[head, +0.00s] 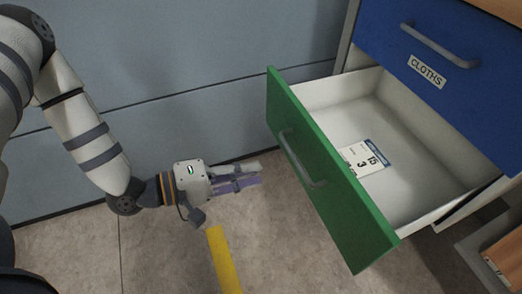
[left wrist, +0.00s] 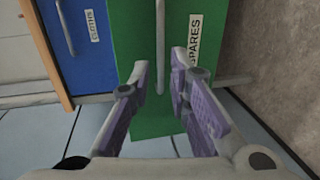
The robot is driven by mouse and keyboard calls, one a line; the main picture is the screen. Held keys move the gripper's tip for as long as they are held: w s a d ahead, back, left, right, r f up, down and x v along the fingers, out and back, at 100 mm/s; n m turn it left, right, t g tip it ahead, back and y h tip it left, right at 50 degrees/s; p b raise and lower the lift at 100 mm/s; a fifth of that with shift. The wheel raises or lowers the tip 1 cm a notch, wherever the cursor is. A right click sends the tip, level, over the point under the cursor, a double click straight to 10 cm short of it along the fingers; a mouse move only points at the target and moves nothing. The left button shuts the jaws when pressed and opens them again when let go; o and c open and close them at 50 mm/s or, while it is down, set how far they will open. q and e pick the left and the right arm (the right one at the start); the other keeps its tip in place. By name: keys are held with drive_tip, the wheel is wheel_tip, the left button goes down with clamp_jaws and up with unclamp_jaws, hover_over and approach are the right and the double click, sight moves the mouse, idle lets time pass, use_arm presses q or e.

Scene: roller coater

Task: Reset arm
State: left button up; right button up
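My left gripper (head: 248,177) reaches in from the left in the head view, short of the green drawer front (head: 325,185) and apart from its handle (head: 303,162). In the left wrist view the left gripper (left wrist: 160,75) is open, with nothing between its fingers. The green front, labelled SPARES (left wrist: 194,40), and its grey handle (left wrist: 160,45) show beyond the fingertips. The green drawer stands pulled out in the head view. My right gripper is in neither view.
A white card with numbers (head: 363,157) lies inside the open drawer. A shut blue drawer labelled CLOTHS (head: 428,69) is above it. A grey-blue wall (head: 190,60) stands behind my arm. A yellow stripe (head: 223,258) marks the floor, which is otherwise clear near my gripper.

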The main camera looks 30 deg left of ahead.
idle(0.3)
